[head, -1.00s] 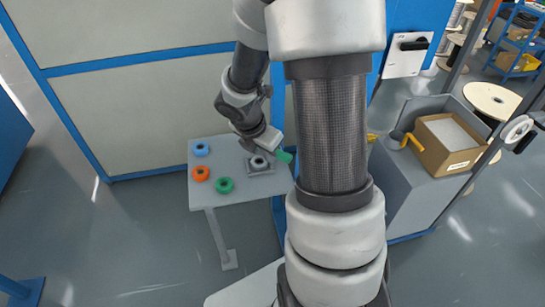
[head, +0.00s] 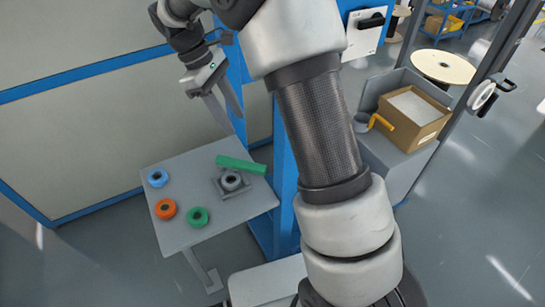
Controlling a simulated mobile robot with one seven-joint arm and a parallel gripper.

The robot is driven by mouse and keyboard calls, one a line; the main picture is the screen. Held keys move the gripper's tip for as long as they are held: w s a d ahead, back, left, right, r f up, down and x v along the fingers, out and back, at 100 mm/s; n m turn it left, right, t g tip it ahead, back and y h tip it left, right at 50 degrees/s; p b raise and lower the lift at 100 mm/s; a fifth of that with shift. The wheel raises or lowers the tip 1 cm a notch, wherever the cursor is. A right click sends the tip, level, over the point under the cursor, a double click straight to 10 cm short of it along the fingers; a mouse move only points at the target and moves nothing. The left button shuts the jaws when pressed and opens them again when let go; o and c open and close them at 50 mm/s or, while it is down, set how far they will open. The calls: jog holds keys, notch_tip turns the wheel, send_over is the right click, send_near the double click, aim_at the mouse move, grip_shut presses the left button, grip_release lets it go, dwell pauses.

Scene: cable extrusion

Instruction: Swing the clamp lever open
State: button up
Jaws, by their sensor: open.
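A green bar (head: 241,165), which looks like the clamp lever, lies at the back right of the small grey table in the head view. It is just behind a grey holder (head: 219,188) with a dark-centred grey ring (head: 231,181) on it. I cannot tell how the bar joins the holder. My gripper (head: 236,123) is above the table's back edge, pointing down, with its two fingers apart and nothing between them. It appears above the bar and clear of it.
Blue (head: 157,178), orange (head: 165,209) and green (head: 198,217) rings lie on the grey table (head: 215,230). A blue post (head: 284,185) stands right of it.

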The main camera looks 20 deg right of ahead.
aim_at(262, 167)
jog(key=b+x, duration=0.2)
jog(key=x, duration=1.5)
jog(key=shift+s+d, duration=0.15)
grip_shut()
